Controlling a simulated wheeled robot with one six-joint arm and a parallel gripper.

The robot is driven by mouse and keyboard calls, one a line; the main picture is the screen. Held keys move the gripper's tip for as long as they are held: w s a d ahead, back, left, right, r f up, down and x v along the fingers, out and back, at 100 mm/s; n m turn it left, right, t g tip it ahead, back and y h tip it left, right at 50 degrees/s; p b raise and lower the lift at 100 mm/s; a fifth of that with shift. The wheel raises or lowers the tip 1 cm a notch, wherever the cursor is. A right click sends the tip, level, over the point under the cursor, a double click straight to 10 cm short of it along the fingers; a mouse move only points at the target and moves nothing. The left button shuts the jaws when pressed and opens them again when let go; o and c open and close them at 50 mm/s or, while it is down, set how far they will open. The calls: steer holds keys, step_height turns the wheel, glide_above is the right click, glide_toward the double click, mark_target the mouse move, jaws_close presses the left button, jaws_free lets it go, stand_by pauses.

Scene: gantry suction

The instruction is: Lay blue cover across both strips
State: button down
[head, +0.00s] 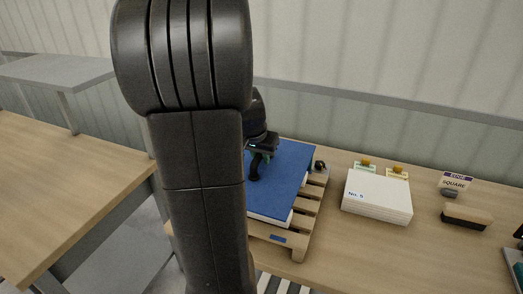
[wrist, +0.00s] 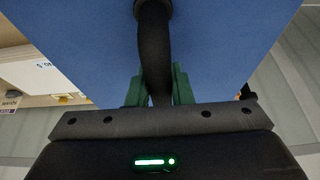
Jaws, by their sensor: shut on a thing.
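The blue cover (head: 282,175) is a flat sheet over the wooden pallet (head: 297,240) in the head view. It also fills the top of the wrist view (wrist: 90,45). A black curved handle (wrist: 154,45) stands on it. My gripper (head: 260,157) is shut on this handle, with its green fingertips (wrist: 155,90) on both sides of it. A white edge (head: 268,219) shows under the cover's front side. I cannot tell whether the cover rests on it or hangs just above. The two strips cannot be made out under the cover.
A white stack marked No. 5 (head: 377,197) sits right of the pallet, with two yellow-topped items (head: 397,170) behind it. Further right are a small sign (head: 456,182) and a wood-topped block (head: 467,215). Bare table lies between. My arm hides the pallet's left part.

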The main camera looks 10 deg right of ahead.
mark_target(260, 169)
steer(key=shift+s+r, duration=0.1)
steer(key=shift+f+b, duration=0.2)
steer(key=shift+b, duration=0.1)
steer(key=shift+a+f+b, duration=0.1)
steer(key=shift+f+b, duration=0.2)
step_height(260, 169, down, 5)
steer(key=b, duration=0.4)
steer(key=shift+f+b, duration=0.55)
steer(key=shift+b, duration=0.15)
steer(key=c, duration=1.2)
jaws_free()
steer(key=v, duration=1.4)
steer(key=shift+s+f, duration=0.1)
